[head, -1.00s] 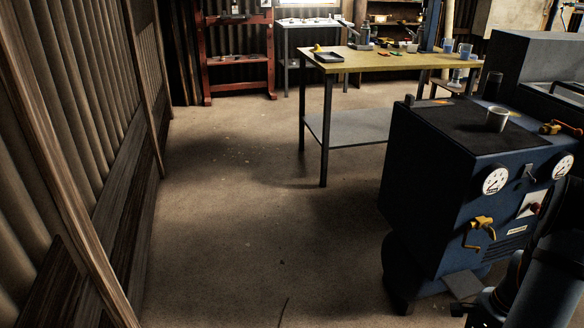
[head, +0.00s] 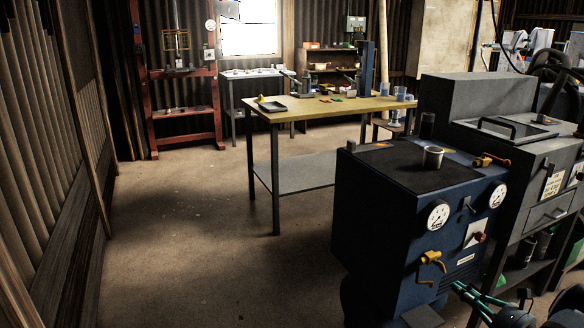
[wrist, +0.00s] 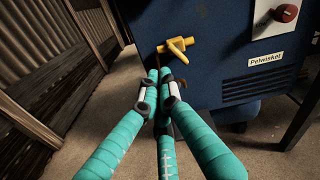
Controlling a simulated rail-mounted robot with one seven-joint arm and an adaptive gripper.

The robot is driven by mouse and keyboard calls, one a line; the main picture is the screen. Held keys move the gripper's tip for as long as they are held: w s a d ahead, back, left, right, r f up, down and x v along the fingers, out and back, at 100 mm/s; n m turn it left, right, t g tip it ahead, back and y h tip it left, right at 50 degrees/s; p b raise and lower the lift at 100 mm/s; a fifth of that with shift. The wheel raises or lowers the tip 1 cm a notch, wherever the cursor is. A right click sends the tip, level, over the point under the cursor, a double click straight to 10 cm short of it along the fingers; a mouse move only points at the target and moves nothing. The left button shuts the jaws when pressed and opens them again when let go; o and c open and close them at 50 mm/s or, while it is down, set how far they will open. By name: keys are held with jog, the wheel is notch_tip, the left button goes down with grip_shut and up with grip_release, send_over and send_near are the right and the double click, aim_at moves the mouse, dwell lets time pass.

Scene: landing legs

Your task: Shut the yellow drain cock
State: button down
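The yellow drain cock (head: 430,262) sticks out of the front of the blue machine (head: 385,240), low on its left side. In the wrist view the cock (wrist: 175,46) has a yellow body against the blue panel and a lever slanting across it. In the head view the teal fingers of my gripper (head: 456,287) show at the lower right, right of and below the cock.
A second yellow valve (head: 484,161) sits on the machine's top right, near a cup (head: 433,157). Two gauges, a red knob (head: 480,237) and a label are on the front. A grey cabinet (head: 535,170) stands at right. Floor at left is open, up to the corrugated wall.

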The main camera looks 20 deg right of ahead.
aim_at(445, 270)
jog(key=w+r, duration=0.2)
jog(key=w, duration=0.5)
jog(key=shift+d+n+t, duration=0.25)
jog(key=shift+n+t, duration=0.05)
jog(key=shift+t, duration=0.1)
jog(key=shift+d+f+b, duration=0.2)
jog(key=shift+f+b, duration=0.1)
jog(key=shift+b, duration=0.15)
jog(key=shift+d+r+b, duration=0.1)
jog(key=shift+d+b, duration=0.15)
jog(key=shift+b, duration=0.05)
dwell(0.6)
jog(key=s+r, duration=0.1)
jog(key=s, duration=0.5)
jog(key=shift+d+r+b, duration=0.15)
jog(key=shift+b, duration=0.25)
dwell(0.4)
